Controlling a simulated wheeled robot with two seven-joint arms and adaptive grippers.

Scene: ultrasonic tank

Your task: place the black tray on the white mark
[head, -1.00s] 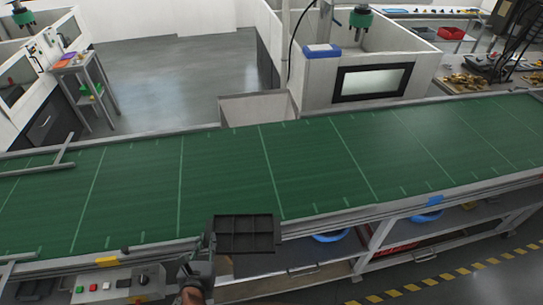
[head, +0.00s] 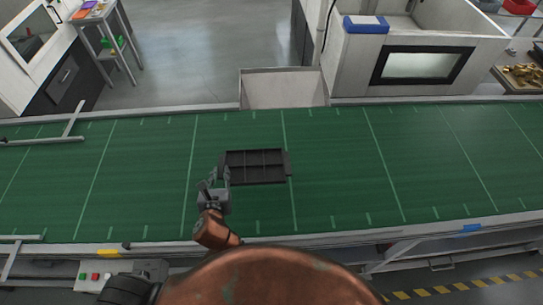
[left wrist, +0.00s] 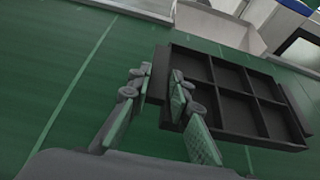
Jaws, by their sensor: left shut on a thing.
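The black tray (head: 257,167) has several compartments and shows over the middle of the green conveyor belt (head: 340,190) in the head view. My left gripper (head: 222,174) is shut on the tray's left end. In the left wrist view the tray (left wrist: 240,92) extends to the right from the fingers of the left gripper (left wrist: 162,88). I cannot tell whether the tray touches the belt or hangs just above it. White lines cross the belt; one shows just right of the tray. My right gripper is not in view.
A metal guide rail (head: 70,135) lies at the belt's left. A pale open bin (head: 283,88) stands behind the far edge. A control box with buttons (head: 100,275) is at the near left. The belt to the right of the tray is clear.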

